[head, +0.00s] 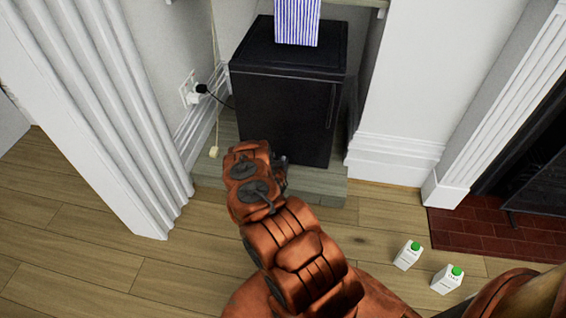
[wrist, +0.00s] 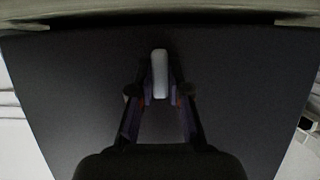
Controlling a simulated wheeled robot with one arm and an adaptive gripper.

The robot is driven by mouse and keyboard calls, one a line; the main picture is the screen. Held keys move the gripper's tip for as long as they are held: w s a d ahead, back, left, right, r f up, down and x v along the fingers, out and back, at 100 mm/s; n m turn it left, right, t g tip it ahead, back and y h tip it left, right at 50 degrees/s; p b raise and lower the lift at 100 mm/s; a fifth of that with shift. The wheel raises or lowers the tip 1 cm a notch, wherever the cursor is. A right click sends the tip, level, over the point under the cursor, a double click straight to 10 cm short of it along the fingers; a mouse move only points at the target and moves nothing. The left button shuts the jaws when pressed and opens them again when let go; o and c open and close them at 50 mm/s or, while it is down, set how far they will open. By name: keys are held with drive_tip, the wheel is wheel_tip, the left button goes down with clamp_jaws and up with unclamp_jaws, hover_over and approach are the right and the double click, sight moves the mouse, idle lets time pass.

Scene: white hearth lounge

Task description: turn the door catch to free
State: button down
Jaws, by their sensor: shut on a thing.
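A black mini fridge (head: 285,105) stands on a low wooden step in an alcove. Its dark front fills most of the wrist view (wrist: 75,85). A small pale grey upright catch (wrist: 160,72) is on that front, near the top middle of the wrist view. My gripper (wrist: 160,92) is shut on the catch, with one finger on each side of it. The catch looks upright. In the head view my gripper (head: 282,162) is mostly hidden behind my orange wrist, close to the fridge front, and the catch is hidden there.
A blue-striped box (head: 297,22) stands on the fridge. A cord with a pale end (head: 214,152) hangs at the left, near a plugged-in socket (head: 190,90). Two white cartons (head: 408,255) (head: 447,280) stand on the floor at the right, near the brick hearth (head: 480,240).

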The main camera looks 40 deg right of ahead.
drive_tip(key=c, duration=1.1)
unclamp_jaws()
drive_tip(key=shift+v, duration=6)
